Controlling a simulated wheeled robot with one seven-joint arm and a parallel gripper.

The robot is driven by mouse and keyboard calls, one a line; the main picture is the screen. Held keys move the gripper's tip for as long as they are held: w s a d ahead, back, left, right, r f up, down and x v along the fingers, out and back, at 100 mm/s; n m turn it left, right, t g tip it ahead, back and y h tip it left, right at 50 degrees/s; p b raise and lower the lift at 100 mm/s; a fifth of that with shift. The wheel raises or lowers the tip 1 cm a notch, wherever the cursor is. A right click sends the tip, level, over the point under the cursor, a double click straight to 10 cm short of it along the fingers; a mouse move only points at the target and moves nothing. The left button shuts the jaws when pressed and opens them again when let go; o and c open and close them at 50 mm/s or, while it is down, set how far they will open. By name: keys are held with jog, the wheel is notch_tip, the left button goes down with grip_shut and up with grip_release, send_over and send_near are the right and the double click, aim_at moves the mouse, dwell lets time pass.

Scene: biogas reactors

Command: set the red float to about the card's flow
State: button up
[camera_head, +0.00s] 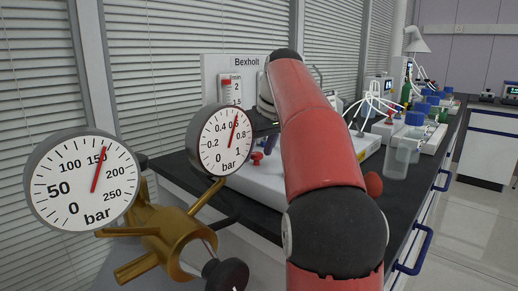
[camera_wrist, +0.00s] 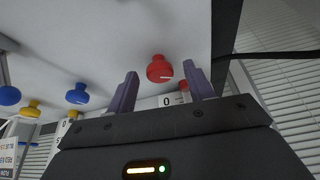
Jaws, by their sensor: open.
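In the wrist view a red knob (camera_wrist: 158,70) with a pale pointer mark sits on a white panel, beyond and between my gripper's (camera_wrist: 162,75) two spread fingertips. The fingers are open; I cannot tell whether either touches the knob. A scale end marked 0 (camera_wrist: 168,101) shows just below the knob. In the head view a flowmeter scale (camera_head: 236,92) shows 2 and 1.5, with a red piece (camera_head: 226,83) at its top; I cannot tell whether that is the float. The lower scale is hidden by a gauge. A card with coloured print (camera_wrist: 8,158) is cut off at the wrist view's left edge.
A blue knob (camera_wrist: 77,94) and a yellow knob (camera_wrist: 31,108) sit left of the red one. In the head view two pressure gauges (camera_head: 82,185) (camera_head: 225,141) on a brass regulator (camera_head: 165,235) stand in front of the bench. Bottles and tubing crowd the bench's right.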

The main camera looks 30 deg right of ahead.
jog(key=c, duration=1)
jog(key=shift+o, duration=0.2)
jog(key=shift+a+m+h, duration=0.1)
jog(key=shift+m+h, duration=0.2)
jog(key=shift+m, duration=0.5)
jog(key=o, duration=1)
jog(key=shift+c, duration=0.2)
jog(key=shift+r, duration=0.1)
